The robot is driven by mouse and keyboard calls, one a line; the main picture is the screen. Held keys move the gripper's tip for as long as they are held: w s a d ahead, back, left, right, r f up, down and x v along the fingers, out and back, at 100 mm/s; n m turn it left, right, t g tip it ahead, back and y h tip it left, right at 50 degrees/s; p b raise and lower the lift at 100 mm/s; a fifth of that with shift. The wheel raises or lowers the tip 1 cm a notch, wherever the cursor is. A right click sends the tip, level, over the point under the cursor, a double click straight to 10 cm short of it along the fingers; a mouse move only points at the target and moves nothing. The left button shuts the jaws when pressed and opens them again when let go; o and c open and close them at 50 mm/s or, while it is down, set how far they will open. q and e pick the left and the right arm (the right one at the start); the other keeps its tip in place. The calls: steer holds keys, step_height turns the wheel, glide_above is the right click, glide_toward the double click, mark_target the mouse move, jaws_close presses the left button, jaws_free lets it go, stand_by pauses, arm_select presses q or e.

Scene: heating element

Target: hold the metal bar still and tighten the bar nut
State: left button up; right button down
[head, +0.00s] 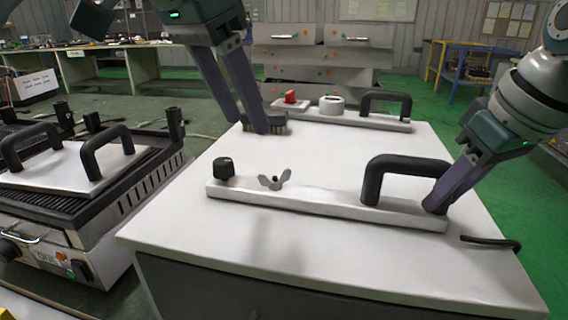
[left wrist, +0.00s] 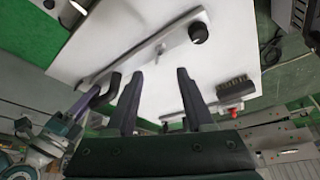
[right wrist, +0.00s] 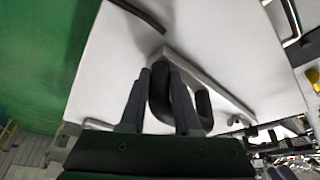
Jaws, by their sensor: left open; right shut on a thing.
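The near metal bar (head: 300,201) lies flat on the white table. It has a black knob (head: 223,168) at its left end, a grey wing-shaped bar nut (head: 275,182) beside the knob, and a black arched handle (head: 408,163) at its right end. My right gripper (head: 437,203) is shut on the right leg of this handle. The right wrist view shows the handle (right wrist: 159,98) between its fingers. My left gripper (head: 250,126) is open and empty above the table, behind and slightly left of the nut. Its spread fingers show in the left wrist view (left wrist: 157,85).
A dark-bristled brush (head: 272,123) is close to my left fingers. Behind it lies a second bar (head: 350,119) with a handle, near a red object (head: 290,96) and a white roll (head: 331,105). A black rod (head: 490,242) lies at the right edge. The table front is clear.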

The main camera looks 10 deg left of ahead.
mark_target(274, 181)
arm_select(q)
steer(key=x, duration=1)
steer(key=shift+d+f, duration=0.1)
steer(key=shift+f, duration=0.2)
jaws_close()
